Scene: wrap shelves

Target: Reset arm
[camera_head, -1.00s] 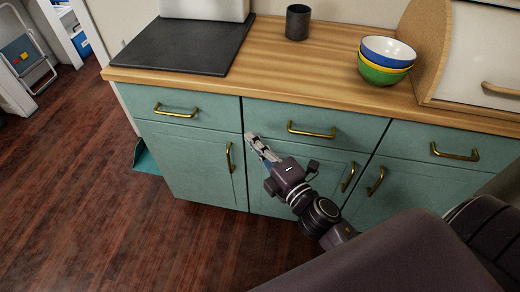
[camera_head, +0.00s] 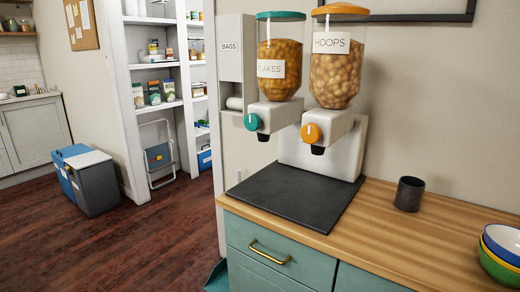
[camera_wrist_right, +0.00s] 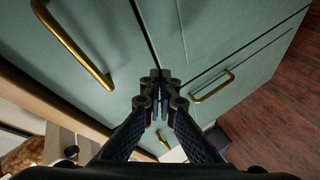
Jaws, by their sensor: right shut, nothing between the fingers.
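My right gripper (camera_wrist_right: 159,88) shows in the right wrist view. Its two fingers are together, with nothing between them. Behind it are the teal cabinet fronts (camera_wrist_right: 195,28) with brass handles; one large handle (camera_wrist_right: 75,45) is at the upper left and a smaller one (camera_wrist_right: 213,88) is right of the fingertips. I cannot tell how near the fingertips are to the fronts. Neither gripper nor arm shows in the head view.
In the head view the wooden counter (camera_head: 385,230) carries a cereal dispenser (camera_head: 318,150) on a black mat (camera_head: 290,198), a dark cup (camera_head: 409,194) and stacked bowls (camera_head: 503,248). Blue-grey bins (camera_head: 90,185) stand on open wooden floor (camera_head: 110,245) at left, near pantry shelves (camera_head: 165,103).

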